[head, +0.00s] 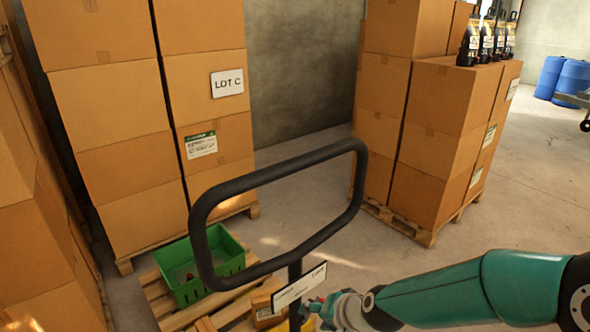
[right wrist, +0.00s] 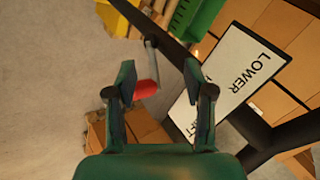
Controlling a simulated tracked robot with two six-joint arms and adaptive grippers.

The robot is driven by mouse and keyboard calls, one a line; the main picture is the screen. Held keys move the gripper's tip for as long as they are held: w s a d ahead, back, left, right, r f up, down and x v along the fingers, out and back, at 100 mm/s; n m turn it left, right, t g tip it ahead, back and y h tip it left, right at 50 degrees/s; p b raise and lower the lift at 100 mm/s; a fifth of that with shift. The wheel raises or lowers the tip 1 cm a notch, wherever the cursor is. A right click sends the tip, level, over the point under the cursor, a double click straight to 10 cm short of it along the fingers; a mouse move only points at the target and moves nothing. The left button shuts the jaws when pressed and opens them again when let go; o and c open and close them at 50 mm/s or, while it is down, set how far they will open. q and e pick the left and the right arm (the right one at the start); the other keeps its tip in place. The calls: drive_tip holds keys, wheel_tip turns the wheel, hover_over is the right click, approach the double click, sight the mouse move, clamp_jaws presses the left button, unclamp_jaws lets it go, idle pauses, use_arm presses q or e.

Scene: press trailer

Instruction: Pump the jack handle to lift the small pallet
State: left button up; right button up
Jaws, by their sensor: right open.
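The black loop handle (head: 205,240) of the jack stands upright in the middle of the head view. A white label plate (head: 300,285) sits on its stem; in the right wrist view the plate (right wrist: 235,70) reads "LOWER", with another word partly hidden. A small lever with a red grip (right wrist: 145,89) shows between my right fingers. My right gripper (right wrist: 160,92) is open around the line of the red grip, not visibly touching it. In the head view the right gripper (head: 328,308) is beside the stem. The small pallet (head: 160,300) carries a green crate (head: 212,282). My left gripper is not in view.
Tall carton stacks on pallets stand at the left (head: 110,110) and at the right (head: 430,150), with black bottles (head: 470,42) on top. Blue barrels (head: 573,78) are at the far right. Bare floor (head: 330,255) lies between the stacks.

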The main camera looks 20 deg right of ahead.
wheel_tip(320, 180, up, 16)
drive_tip(key=d+m+t, duration=0.2)
drive_tip(key=m+t, duration=0.1)
drive_tip(key=m+t+y, duration=0.2)
drive_tip(key=t, duration=0.3)
approach(301, 167)
drive_tip(key=b+x, duration=0.2)
drive_tip(key=x, duration=0.9)
drive_tip(key=shift+w+a, duration=0.1)
drive_tip(key=shift+w, duration=0.15)
clamp_jaws()
